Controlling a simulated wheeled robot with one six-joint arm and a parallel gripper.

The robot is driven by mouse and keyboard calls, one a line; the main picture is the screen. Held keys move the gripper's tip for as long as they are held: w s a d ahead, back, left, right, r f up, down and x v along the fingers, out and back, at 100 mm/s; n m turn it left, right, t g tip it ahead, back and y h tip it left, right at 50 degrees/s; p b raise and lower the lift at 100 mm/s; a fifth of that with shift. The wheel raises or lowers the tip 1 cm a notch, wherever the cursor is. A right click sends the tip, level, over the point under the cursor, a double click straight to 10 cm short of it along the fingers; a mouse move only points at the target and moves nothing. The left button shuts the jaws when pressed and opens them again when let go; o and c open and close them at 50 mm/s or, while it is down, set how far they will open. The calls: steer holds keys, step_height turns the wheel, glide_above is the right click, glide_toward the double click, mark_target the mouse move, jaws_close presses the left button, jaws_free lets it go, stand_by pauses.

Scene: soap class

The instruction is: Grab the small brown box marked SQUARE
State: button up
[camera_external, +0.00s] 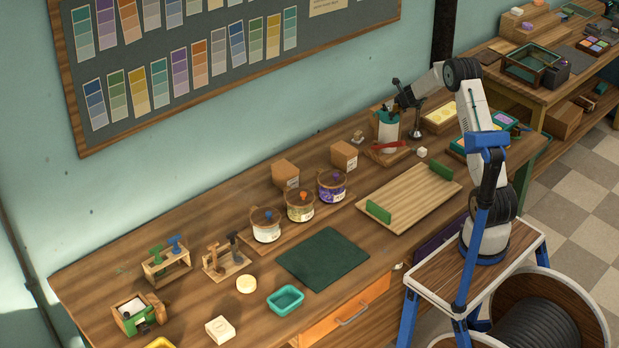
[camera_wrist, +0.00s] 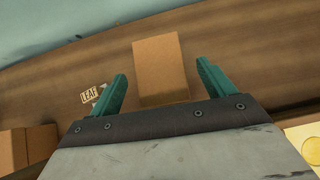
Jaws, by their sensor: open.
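In the wrist view, a small plain brown box (camera_wrist: 158,62) lies between the teal fingers of my gripper (camera_wrist: 161,72). The fingers are apart, one on each side of its near part, and I see no clear contact. No SQUARE marking is readable on the face I see. In the external view my gripper (camera_external: 389,115) is at the back of the bench, near the wall, and largely hides that box (camera_external: 376,112). Two similar brown boxes stand further left, one nearer (camera_external: 344,155) and one farther (camera_external: 285,173); their labels are unreadable here.
A small LEAF label (camera_wrist: 90,97) shows left of the fingers. A wooden tray with green handles (camera_external: 410,197) lies in front.

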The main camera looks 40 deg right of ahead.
steer(key=x, duration=0.5)
steer(key=c, duration=1.1)
steer(key=shift+r, duration=0.1)
steer(key=shift+c, duration=0.2)
